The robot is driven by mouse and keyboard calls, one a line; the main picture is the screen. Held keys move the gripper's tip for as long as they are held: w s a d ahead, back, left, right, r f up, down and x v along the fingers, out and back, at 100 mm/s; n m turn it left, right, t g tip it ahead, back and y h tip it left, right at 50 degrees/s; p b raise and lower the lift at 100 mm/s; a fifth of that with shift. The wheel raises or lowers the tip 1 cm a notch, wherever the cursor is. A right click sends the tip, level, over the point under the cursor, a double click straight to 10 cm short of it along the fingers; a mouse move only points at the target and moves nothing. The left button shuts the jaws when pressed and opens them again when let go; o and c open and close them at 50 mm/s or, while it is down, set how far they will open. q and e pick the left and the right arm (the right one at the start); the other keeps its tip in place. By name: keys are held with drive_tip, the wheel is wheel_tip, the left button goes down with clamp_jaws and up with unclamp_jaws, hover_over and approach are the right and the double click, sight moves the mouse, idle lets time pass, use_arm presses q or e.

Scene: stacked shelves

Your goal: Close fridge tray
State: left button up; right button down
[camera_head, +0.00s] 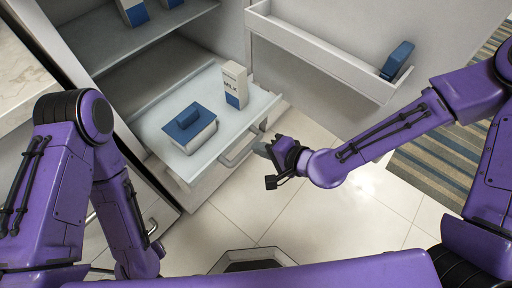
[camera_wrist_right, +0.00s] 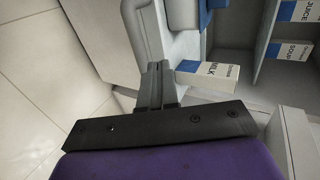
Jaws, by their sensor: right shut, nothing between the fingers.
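The fridge tray (camera_head: 150,123) is a white drawer pulled out from the fridge, with a bar handle (camera_head: 243,147) on its front. On it are a blue and white box (camera_head: 190,128) and a milk carton (camera_head: 234,85); the milk carton also shows in the right wrist view (camera_wrist_right: 208,73). My right gripper (camera_head: 264,149) is shut and empty, close by the right end of the handle. In the right wrist view its fingers (camera_wrist_right: 157,80) are together near the tray front; I cannot tell whether they touch it. My left arm is at the left, its gripper not visible.
The open fridge door has a white door shelf (camera_head: 320,58) holding a blue item (camera_head: 397,60). An inner fridge shelf (camera_head: 110,48) with cartons is above the tray. A striped rug (camera_head: 440,155) lies at the right. The tiled floor (camera_head: 335,225) in front is clear.

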sight(235, 141)
drive_tip(key=x, duration=0.8)
drive_tip(key=shift+b, duration=0.3)
